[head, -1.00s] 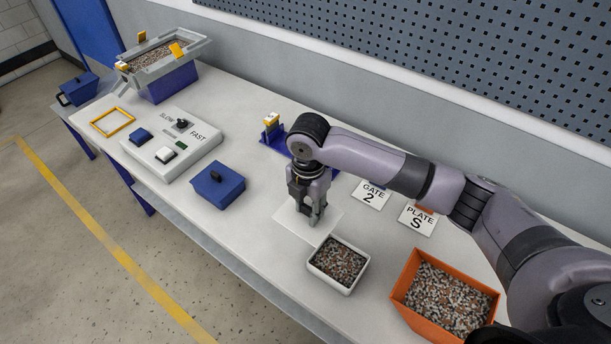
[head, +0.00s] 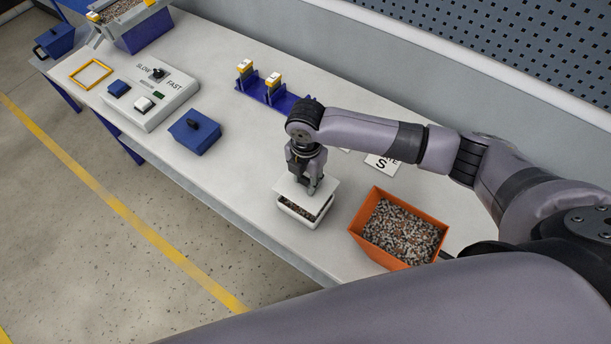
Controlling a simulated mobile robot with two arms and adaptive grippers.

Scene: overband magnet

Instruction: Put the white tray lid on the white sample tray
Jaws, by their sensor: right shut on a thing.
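The white sample tray (head: 296,213) stands on the light table and holds grey and brown granules. The white tray lid (head: 299,195) is over the tray and covers most of it. A strip of granules shows along the front edge, so the lid is not flush there; whether it touches the rim elsewhere I cannot tell. My right gripper (head: 306,188) points down over the lid and is shut on it. The gripper hides part of the lid. My left gripper is not in view.
An orange bin (head: 364,237) of granules stands right of the tray. A blue rack (head: 273,96) stands behind. Table left of the tray is clear.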

